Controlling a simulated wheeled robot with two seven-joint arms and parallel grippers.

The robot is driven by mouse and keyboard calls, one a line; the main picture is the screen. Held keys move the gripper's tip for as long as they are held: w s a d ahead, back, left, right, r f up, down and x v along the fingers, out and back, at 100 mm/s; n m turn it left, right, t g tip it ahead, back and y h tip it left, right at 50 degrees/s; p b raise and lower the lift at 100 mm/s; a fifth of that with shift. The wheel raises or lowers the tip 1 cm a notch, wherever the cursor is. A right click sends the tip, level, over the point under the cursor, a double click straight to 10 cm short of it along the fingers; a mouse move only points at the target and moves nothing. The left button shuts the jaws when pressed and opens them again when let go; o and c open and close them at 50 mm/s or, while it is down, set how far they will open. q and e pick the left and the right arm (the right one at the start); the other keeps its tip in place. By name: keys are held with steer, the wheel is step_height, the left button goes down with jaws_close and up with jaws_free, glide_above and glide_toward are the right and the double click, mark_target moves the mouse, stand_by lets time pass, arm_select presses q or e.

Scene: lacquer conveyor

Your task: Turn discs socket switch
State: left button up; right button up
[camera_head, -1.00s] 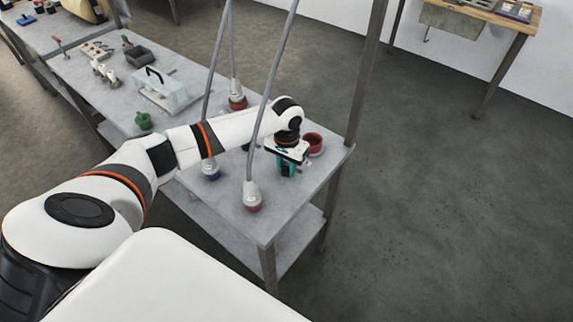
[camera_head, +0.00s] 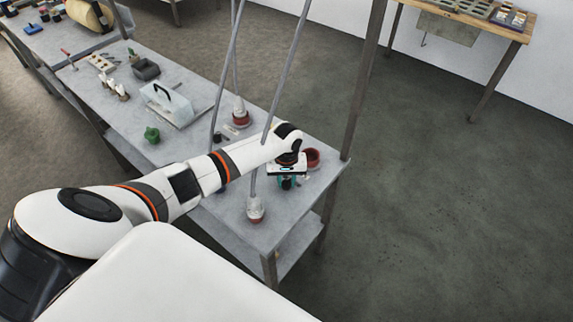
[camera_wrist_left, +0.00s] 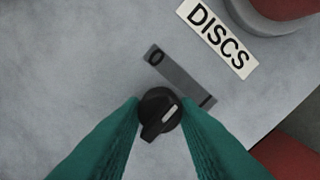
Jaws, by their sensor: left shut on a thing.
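The black rotary switch knob (camera_wrist_left: 152,127) is between my left gripper's (camera_wrist_left: 160,106) two teal fingertips, which are shut on its sides. A white line on the knob points to the upper right. Beside it is a dark plate (camera_wrist_left: 181,76) with a "0" at its upper left end and a partly hidden mark at its lower right end. A white "DISCS" label (camera_wrist_left: 217,38) lies above right. In the head view my left gripper (camera_head: 287,182) points down at the table's right end; the knob is hidden there. My right gripper is not in view.
A red round socket (camera_head: 312,157) stands right behind the gripper. Cabled plugs (camera_head: 255,210) and (camera_head: 240,112) stand on the grey table (camera_head: 275,232). A table post rises at the right.

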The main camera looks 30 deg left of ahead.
mark_target(286, 181)
arm_select(q)
steer(key=n+p, duration=0.2)
steer(key=n, duration=0.1)
steer(key=shift+r+p, duration=0.2)
steer(key=shift+p, duration=0.2)
steer(key=shift+f+n+p, duration=0.1)
steer(key=shift+n+p, duration=0.6)
steer(key=shift+n, duration=0.5)
steer(key=o, duration=1)
step_height(286, 181, up, 12)
steer(key=shift+f+b, duration=0.1)
steer(key=shift+b, duration=0.6)
